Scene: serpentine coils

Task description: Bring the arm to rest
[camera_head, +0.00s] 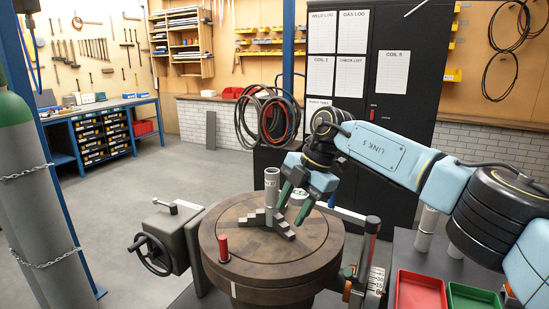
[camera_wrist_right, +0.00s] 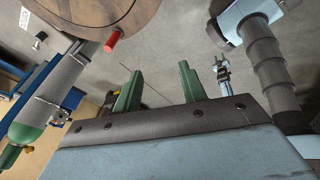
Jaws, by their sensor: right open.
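My right arm (camera_head: 385,155) comes in from the right in the head view, pale blue with black joints. Its gripper (camera_head: 293,207) has two green fingers, spread apart and pointing down over the brown round table (camera_head: 238,225). A grey upright tube (camera_head: 271,187) stands among stepped grey jaws (camera_head: 289,231) on that table, just left of the fingers. In the right wrist view the gripper (camera_wrist_right: 158,90) is open, with nothing between its fingers. I do not see my left gripper.
A red peg (camera_head: 223,247) stands on the round table's front left; a handwheel (camera_head: 152,254) is to its left. A red tray (camera_head: 420,292) and a green tray (camera_head: 473,298) lie at lower right. A gas cylinder (camera_head: 25,190) stands at left. Open floor (camera_head: 150,185) lies behind.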

